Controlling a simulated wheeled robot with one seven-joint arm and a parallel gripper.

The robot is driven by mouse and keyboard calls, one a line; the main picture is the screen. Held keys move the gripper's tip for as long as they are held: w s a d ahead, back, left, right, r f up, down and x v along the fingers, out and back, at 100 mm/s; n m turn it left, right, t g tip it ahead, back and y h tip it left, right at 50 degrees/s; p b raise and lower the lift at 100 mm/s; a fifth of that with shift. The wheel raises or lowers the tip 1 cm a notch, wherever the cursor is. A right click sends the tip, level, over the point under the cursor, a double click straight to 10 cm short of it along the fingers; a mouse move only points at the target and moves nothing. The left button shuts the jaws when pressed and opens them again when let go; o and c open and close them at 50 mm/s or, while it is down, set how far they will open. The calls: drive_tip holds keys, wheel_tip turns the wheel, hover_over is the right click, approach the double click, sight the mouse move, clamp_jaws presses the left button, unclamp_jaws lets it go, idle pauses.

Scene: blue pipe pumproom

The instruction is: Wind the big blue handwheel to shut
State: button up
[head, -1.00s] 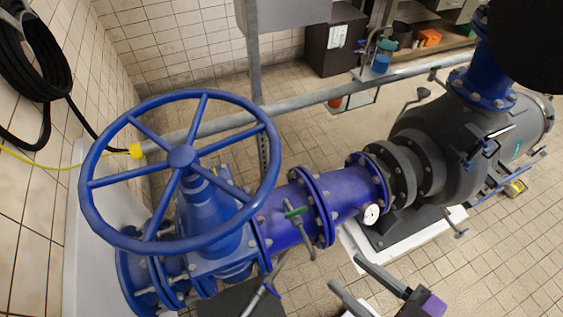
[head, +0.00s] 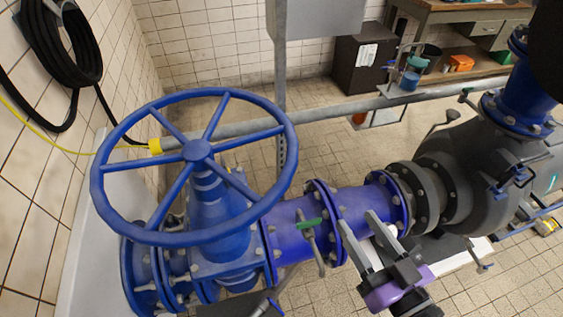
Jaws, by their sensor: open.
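The big blue handwheel (head: 197,151) sits on top of the blue valve (head: 218,205) at the left, its rim and spokes in plain sight. The wheel looks nearly level and tilts toward the camera. My gripper (head: 356,219), with a purple part behind its jaws, is at the lower right of the wheel. Its two grey fingers are parted and empty. They point up and to the left in the picture, in front of the blue pipe (head: 292,222). The gripper is apart from the wheel rim.
A grey rail pipe (head: 335,111) passes behind the wheel. Black hose (head: 62,50) hangs on the left wall. A dark pump (head: 470,180) stands at the right.

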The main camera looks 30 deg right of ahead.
drive_tip(key=w+d+f+m+b, duration=0.3)
drive_tip(key=w+d+m+b, duration=0.45)
drive_tip(key=w, duration=0.75)
drive_tip(key=m+g+y+p, duration=0.1)
drive_tip(key=m+y, duration=0.1)
drive_tip(key=y, duration=0.8)
approach(287, 160)
drive_tip(key=w+f, duration=0.1)
drive_tip(key=w, duration=0.3)
drive_tip(key=x, duration=0.2)
drive_tip(key=p+x, duration=0.1)
drive_tip(key=x, duration=0.5)
drive_tip(key=shift+w+a+f+p, duration=0.1)
drive_tip(key=shift+a+f+p, duration=0.05)
drive_tip(key=shift+a+p, duration=0.2)
clamp_jaws()
drive_tip(key=shift+f, duration=0.1)
